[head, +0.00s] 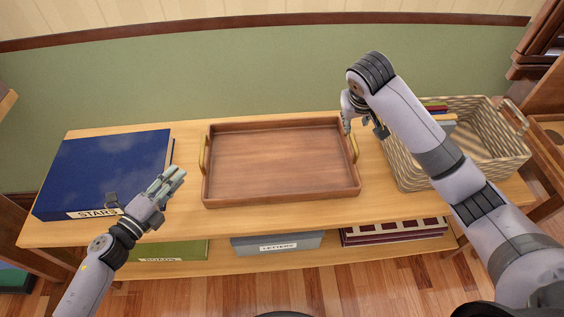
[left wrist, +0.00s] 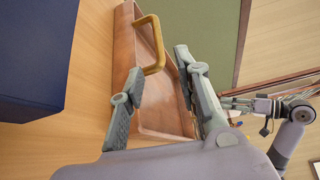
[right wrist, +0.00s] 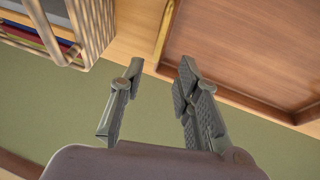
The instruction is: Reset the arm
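My left gripper (head: 172,182) hovers over the front of the shelf top, between the blue book and the wooden tray. In the left wrist view its fingers (left wrist: 160,92) are apart with nothing between them. My right gripper (head: 364,122) is above the right end of the tray, near its brass handle and the basket. In the right wrist view its fingers (right wrist: 158,82) are apart and empty. The wooden tray (head: 282,193) is empty and lies flat on the shelf top, with a brass handle at each end. Neither gripper holds anything.
A large blue book (head: 105,168) labelled STARS lies at the left. A woven basket (head: 490,170) with books inside stands at the right, partly behind my right arm. The lower shelf holds a green item (head: 165,249), a grey LETTERS box (head: 277,243) and a dark red patterned item (head: 395,232).

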